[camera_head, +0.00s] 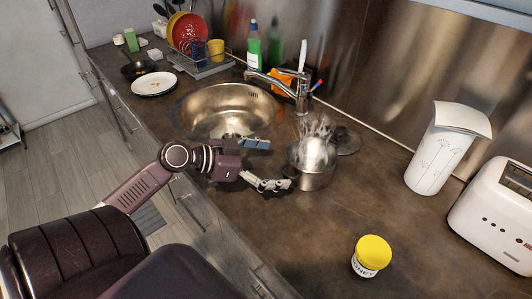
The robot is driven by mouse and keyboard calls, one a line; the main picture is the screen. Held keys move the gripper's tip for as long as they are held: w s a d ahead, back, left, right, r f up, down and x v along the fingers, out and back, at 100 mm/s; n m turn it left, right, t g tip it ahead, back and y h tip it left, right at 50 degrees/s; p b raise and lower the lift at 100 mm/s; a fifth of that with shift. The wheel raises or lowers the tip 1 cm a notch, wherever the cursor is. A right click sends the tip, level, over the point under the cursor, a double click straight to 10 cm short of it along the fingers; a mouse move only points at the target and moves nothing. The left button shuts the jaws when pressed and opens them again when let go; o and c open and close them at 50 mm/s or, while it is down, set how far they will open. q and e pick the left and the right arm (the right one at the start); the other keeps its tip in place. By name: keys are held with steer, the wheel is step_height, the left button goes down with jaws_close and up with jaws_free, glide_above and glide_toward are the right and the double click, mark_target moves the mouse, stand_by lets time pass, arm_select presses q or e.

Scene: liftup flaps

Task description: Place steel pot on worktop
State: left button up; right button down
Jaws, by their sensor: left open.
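The steel pot (314,178) is upright on the brown worktop (310,235), just right of the sink, and looks to rest on it. Whitish streaks, perhaps steam or reflections, show in and above its opening. My left gripper (280,165) reaches in from the left and is open. One finger is near the sink's rim, and the other points at the pot's lower left side. I cannot tell whether that finger touches the pot. My right gripper is out of view.
A dark round thing (346,142) lies behind the pot. The sink (222,107) and faucet (285,82) are behind left. A yellow-lidded jar (371,256) stands in front right, a white canister (440,155) and toaster (498,215) at right. The worktop between jar and pot is clear.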

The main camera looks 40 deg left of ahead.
arm_select(q)
steer(key=shift+v, duration=1.55)
